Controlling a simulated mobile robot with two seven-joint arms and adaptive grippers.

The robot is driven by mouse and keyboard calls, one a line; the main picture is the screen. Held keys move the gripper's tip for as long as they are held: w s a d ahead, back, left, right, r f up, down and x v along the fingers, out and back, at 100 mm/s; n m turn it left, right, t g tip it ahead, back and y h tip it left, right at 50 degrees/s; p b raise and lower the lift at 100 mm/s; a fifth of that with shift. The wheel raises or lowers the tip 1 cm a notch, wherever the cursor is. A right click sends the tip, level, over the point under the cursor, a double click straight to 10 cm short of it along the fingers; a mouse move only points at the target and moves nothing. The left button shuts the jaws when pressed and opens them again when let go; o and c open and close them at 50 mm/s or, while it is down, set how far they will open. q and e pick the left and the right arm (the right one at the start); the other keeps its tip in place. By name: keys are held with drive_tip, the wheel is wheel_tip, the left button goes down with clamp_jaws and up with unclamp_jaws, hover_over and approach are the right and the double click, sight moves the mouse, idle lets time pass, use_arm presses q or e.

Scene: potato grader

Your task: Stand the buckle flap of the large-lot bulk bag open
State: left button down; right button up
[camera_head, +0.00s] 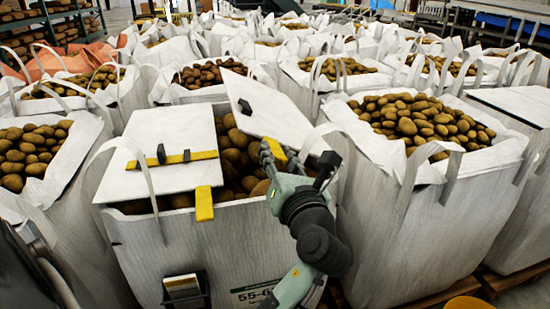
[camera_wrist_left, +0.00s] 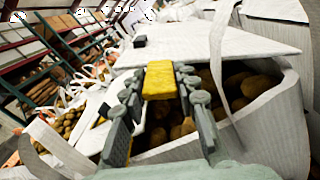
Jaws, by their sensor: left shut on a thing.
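The large white bulk bag (camera_head: 215,245) stands in front of me, full of potatoes, with a label on its front. One white flap (camera_head: 262,108) with a small black fitting (camera_head: 245,106) is raised and tilted over the bag's right side. My left gripper (camera_head: 273,152) is shut on a yellow tab at this flap's near edge; the tab (camera_wrist_left: 160,80) shows between the fingers in the left wrist view. The other flap (camera_head: 155,135) lies flat over the left part, with a yellow strap (camera_head: 204,204) hanging over the front rim and black fittings on it. My right gripper is not in view.
Several other potato-filled bags stand close around, one at the right (camera_head: 425,205) nearly touching this one. Their looped handles rise near the flaps; one loop (camera_wrist_left: 217,55) passes close by the held flap. Racks stand at the back left.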

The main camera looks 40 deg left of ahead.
use_arm(q)
drive_tip(key=c, duration=1.2)
unclamp_jaws()
drive_tip(key=shift+o, duration=0.2)
drive_tip(key=shift+v, duration=4.05)
